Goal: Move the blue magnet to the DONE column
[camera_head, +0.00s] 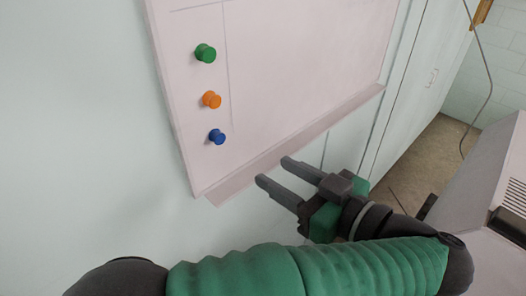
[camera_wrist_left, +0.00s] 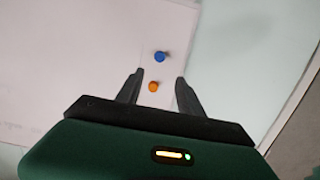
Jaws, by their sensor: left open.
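The blue magnet (camera_head: 217,136) is on the whiteboard (camera_head: 300,60), lowest in a column of magnets near the board's left edge. It also shows in the left wrist view (camera_wrist_left: 159,57), beyond the fingertips. My left gripper (camera_head: 272,171) is open and empty, below and to the right of the blue magnet, by the board's lower ledge. In the left wrist view the open fingers (camera_wrist_left: 158,76) frame the orange magnet (camera_wrist_left: 153,87), which appears farther off on the board. I see no DONE label in these frames. My right gripper is out of view.
The orange magnet (camera_head: 211,99) and the green magnet (camera_head: 205,53) sit above the blue one. A thin line divides the board to their right, and the board there is bare. A ledge (camera_head: 300,139) runs along the bottom edge. A cable (camera_head: 487,85) hangs at far right.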

